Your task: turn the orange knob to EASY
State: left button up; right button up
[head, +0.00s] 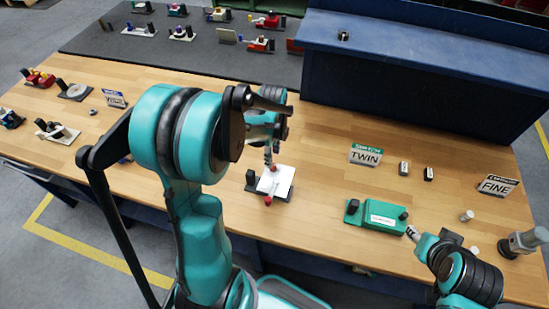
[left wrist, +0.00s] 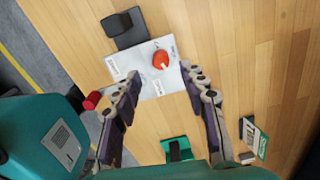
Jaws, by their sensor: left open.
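The white device plate (head: 276,180) lies on the wooden table in front of me, and it also shows in the left wrist view (left wrist: 150,88). The orange knob (left wrist: 161,59) stands on its face; the markings beside it are too small to read. A red knob (head: 268,201) sticks out at the plate's near edge, and a black block (head: 251,178) is beside it. My left gripper (left wrist: 165,90) is open above the plate, its fingers apart on either side of the knob's line, not touching it. My right gripper (head: 413,233) is near the green device; its jaws are unclear.
A green device (head: 378,216) with black knobs lies to the right. The TWIN sign (head: 366,155) and the FINE sign (head: 497,186) stand behind it. A blue raised shelf (head: 430,95) closes off the back right. Several other devices sit at the left and back.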

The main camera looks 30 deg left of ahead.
aim_at(273, 167)
pick_arm(q)
notch_tip(273, 167, down, 6)
jog(key=shift+r+b, duration=0.25)
jog(key=shift+b, duration=0.25)
grip_shut()
